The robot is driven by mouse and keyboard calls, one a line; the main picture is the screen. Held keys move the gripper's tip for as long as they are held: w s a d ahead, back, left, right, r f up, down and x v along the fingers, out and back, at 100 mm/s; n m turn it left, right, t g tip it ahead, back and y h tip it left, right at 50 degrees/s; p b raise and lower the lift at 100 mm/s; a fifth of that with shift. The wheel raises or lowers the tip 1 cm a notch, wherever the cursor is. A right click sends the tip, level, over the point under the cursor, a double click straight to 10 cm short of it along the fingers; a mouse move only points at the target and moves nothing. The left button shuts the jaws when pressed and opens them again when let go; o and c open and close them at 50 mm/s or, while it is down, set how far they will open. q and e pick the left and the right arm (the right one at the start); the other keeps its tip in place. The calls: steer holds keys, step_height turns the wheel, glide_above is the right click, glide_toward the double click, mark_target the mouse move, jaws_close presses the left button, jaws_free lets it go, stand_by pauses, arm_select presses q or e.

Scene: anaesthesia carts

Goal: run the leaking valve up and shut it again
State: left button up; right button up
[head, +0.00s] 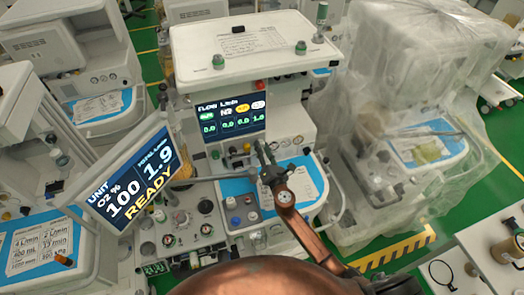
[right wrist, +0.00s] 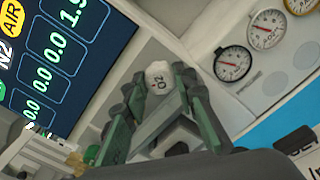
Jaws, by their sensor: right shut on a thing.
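My right gripper (head: 266,163) reaches up to the front of the middle cart, just under its flow screen (head: 232,118). In the right wrist view its green fingers (right wrist: 158,115) are closed around a white knob marked O2 (right wrist: 162,78). The gripper hides this knob in the head view. The flow screen (right wrist: 65,55) shows three readings of 0.0 and one of about 1.9. The tilted monitor (head: 133,182) reads O2 100 %, 1.9 and READY. My left gripper is not in view.
Dial gauges (right wrist: 234,63) sit right of the knob in the wrist view. A plastic-covered cart (head: 405,70) stands close on the right.

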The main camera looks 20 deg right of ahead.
steer(key=m+b, duration=0.1)
steer(key=m, duration=0.2)
steer(key=shift+f+m, duration=0.1)
steer(key=shift+m, duration=0.3)
steer(key=m+b, duration=0.1)
steer(key=m, duration=0.1)
steer(key=shift+m, duration=0.3)
steer(key=m, duration=0.2)
steer(key=shift+m+b, duration=0.3)
steer(key=shift+b, duration=0.1)
steer(key=shift+m, duration=1.7)
steer(key=o, duration=0.9)
